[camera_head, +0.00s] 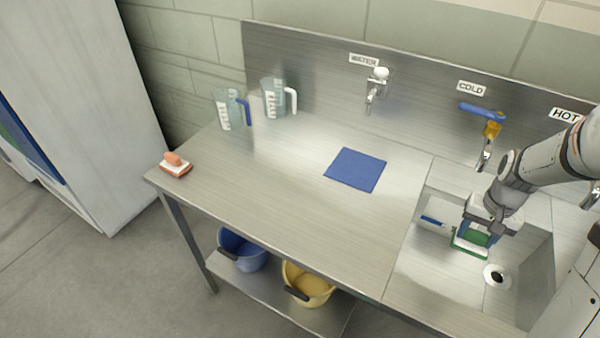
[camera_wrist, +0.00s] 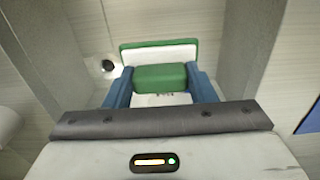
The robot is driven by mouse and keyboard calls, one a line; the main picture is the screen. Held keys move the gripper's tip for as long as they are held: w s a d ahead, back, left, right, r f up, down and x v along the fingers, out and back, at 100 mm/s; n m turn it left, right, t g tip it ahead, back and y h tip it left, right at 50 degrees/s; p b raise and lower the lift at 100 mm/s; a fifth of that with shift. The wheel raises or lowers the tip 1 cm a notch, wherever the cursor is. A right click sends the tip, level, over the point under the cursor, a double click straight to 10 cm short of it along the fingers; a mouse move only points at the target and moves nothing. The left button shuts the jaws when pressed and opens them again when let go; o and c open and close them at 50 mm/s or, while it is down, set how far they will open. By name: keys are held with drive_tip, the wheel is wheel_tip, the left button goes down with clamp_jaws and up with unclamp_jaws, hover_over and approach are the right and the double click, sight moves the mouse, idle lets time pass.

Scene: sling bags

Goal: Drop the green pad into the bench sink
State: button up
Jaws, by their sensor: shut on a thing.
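The green pad (camera_head: 470,243) is a scrubbing pad with a green grip block and a white layer edged in green. My gripper (camera_head: 478,233) is shut on its grip block, and the pad is over the bench sink (camera_head: 425,262), within its outline. In the wrist view the green pad (camera_wrist: 160,76) sits between the two blue fingers of my gripper (camera_wrist: 160,88). The sink wall (camera_wrist: 88,25) shows behind it. Whether the pad touches the sink floor cannot be told.
The drain (camera_head: 497,276) is right of the pad. A blue-and-white item (camera_head: 433,221) shows at the sink's left. Taps (camera_head: 487,150) hang over the back. A blue mat (camera_head: 356,169), two jugs (camera_head: 229,110) and an orange brush (camera_head: 175,165) are on the bench; buckets (camera_head: 309,286) are below.

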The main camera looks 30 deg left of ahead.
drive_tip(key=shift+f+b, duration=1.25)
drive_tip(key=shift+f, duration=1)
drive_tip(key=o, duration=1.2)
drive_tip(key=shift+c, duration=0.2)
wheel_tip(320, 180, up, 8)
drive_tip(key=shift+f, duration=0.1)
